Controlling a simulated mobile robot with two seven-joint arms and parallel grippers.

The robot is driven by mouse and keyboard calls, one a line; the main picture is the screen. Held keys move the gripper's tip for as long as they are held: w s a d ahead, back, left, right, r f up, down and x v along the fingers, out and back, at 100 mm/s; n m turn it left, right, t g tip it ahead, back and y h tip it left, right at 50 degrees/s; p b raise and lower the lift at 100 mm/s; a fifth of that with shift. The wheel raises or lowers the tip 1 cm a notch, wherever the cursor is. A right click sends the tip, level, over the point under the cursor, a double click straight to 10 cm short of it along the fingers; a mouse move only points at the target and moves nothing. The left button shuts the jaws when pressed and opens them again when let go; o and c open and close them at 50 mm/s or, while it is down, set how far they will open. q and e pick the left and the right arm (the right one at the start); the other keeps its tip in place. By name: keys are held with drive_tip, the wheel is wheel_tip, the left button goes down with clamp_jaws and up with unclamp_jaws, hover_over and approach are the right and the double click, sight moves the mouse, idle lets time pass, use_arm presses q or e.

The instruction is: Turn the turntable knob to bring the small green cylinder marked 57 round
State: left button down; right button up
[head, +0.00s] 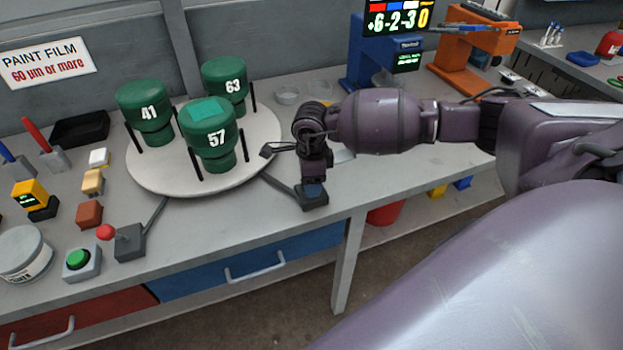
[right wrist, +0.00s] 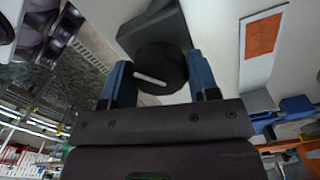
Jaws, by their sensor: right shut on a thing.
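The round white turntable (head: 257,148) stands on the bench and bears three green cylinders. The green cylinder marked 57 (head: 214,150) is at its front, with a lighter green patch on top. Cylinder 41 (head: 146,108) is behind left and cylinder 63 (head: 225,82) is behind right. My right gripper (head: 313,188) points down at the knob's dark housing, right of the turntable. In the right wrist view, the black knob (right wrist: 160,70) with a white line sits between its blue fingers, which are shut on it. My left gripper is not in view.
A red-knobbed lever box (head: 130,243) and a green button box (head: 81,263) stand at the front left. Small coloured blocks and a white jar (head: 22,253) are further left. A blue gauge stand (head: 372,52) and an orange one (head: 470,55) stand at the back right.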

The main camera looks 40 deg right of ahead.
drive_tip(key=o, duration=0.9)
wheel_tip(320, 180, up, 11)
drive_tip(key=shift+f, duration=0.1)
